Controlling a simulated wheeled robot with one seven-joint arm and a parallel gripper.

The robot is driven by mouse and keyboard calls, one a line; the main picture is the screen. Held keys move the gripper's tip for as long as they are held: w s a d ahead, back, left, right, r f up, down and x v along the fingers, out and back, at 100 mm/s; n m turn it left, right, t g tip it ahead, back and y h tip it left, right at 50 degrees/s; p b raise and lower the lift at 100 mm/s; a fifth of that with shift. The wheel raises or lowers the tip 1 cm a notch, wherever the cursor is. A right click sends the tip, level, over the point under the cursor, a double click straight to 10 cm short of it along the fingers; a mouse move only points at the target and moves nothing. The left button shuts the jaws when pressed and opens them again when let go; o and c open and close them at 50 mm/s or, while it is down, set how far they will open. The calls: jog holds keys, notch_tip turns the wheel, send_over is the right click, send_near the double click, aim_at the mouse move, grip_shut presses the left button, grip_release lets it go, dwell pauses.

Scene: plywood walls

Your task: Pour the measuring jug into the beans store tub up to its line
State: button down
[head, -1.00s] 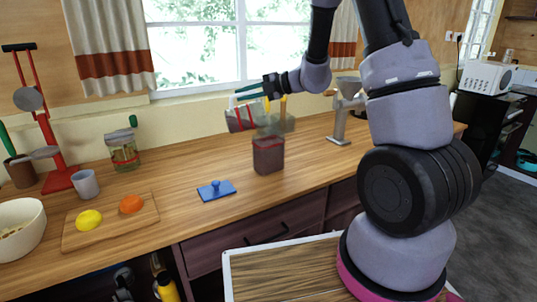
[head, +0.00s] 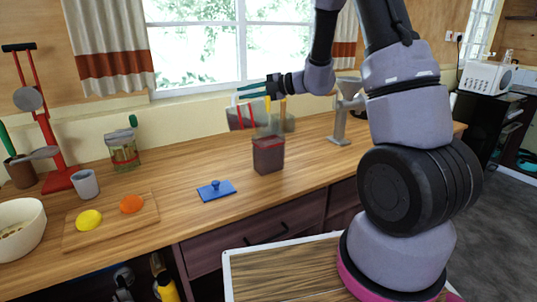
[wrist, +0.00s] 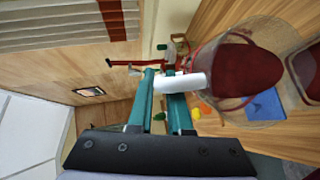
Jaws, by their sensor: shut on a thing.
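My gripper (head: 246,91) is shut on the white handle of the measuring jug (wrist: 185,82), above the counter. The jug is clear with a red rim, and dark red beans show inside it in the wrist view. In the head view its see-through outline blurs with things behind, so its exact tilt is hard to tell. The beans store tub (head: 268,158) stands upright below the gripper, with a dark reddish body and a red line near its top. Its content level against the line is unclear. The tub also shows at the wrist view's right edge (wrist: 309,72).
A blue lid (head: 216,190) lies left of the tub. A cutting board (head: 112,228) holds a lemon and an orange. A grey cup (head: 86,184), a glass jar (head: 123,152) and a white bowl (head: 22,228) stand farther left. A metal grinder (head: 342,112) stands right.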

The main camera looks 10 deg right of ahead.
jog(key=shift+d+r+m+t+y, duration=0.25)
jog(key=shift+d+y, duration=0.15)
jog(key=shift+d, duration=0.15)
jog(key=shift+d+r+m+t+y, duration=0.15)
jog(key=shift+d+r+y, duration=0.1)
jog(key=shift+d+y, duration=0.25)
dwell(2.1)
